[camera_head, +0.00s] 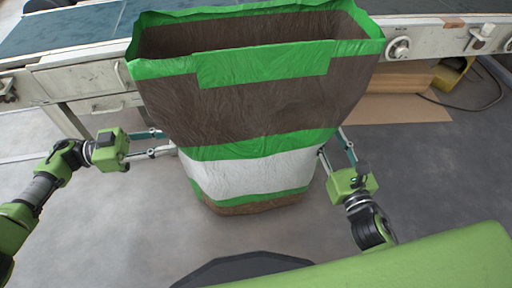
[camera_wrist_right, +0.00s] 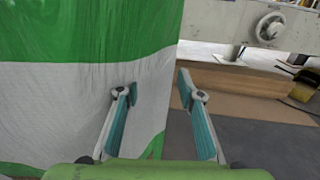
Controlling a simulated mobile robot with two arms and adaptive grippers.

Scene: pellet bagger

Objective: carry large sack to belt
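The large sack (camera_head: 240,110) stands upright in the middle of the head view, brown with green bands and a white band, its wide mouth open at the top. The belt (camera_head: 60,32) runs behind it across the back. My left gripper (camera_head: 168,142) is beside the sack's left side, fingers apart, tips at or very near it. My right gripper (camera_head: 333,147) is at the sack's lower right side. In the right wrist view the right gripper (camera_wrist_right: 158,92) has its fingers spread at the sack's edge (camera_wrist_right: 60,110). Whether they touch it, I cannot tell.
The belt's pale metal frame (camera_head: 420,42) with a round knob crosses behind the sack. Cardboard (camera_head: 390,107) lies on the floor under the frame at right, near a yellow object (camera_head: 452,75) and a dark cable.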

